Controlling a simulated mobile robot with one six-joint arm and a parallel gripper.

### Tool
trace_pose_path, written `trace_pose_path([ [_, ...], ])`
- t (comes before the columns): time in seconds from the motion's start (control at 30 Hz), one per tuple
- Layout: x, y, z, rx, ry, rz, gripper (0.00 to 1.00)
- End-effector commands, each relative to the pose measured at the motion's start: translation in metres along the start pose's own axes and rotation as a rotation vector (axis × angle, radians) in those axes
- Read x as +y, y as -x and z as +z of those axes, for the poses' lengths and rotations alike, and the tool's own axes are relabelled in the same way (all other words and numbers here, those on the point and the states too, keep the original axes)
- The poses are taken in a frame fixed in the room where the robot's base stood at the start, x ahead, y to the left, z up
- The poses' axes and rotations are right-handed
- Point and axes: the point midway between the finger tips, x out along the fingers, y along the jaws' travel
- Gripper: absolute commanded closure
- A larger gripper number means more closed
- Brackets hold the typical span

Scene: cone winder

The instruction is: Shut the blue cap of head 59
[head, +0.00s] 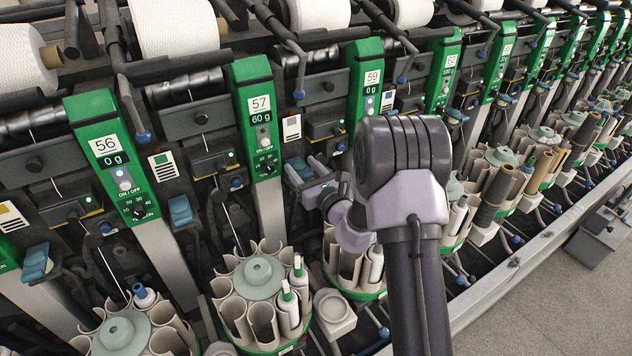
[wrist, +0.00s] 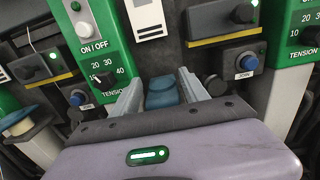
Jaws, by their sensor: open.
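The panel of head 59 (head: 368,85) is green with a "0 g" display in the head view. A blue cap (head: 297,170) sits low between the panels of heads 57 and 59. In the wrist view this blue cap (wrist: 163,97) shows between my two fingers, partly hidden below by my gripper body. My gripper (head: 306,174) is open, with one finger on each side of the cap; it also shows in the wrist view (wrist: 162,77). I cannot tell whether the fingers touch the cap, or how far it is tilted.
The panel of head 57 (head: 258,115) stands just left of my gripper. Another blue cap (head: 180,210) is farther left. A round bobbin magazine (head: 258,290) stands below. In the wrist view, a blue JOIN button (wrist: 248,61) is right of my fingers.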

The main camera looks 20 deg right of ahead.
Motion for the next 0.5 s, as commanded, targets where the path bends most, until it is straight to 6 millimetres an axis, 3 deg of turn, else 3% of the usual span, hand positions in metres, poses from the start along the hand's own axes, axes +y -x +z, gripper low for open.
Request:
trace_pose_path([
  [0.5, -0.001, 0.123, 0.000, 0.004, -0.002, -0.004, 0.47],
])
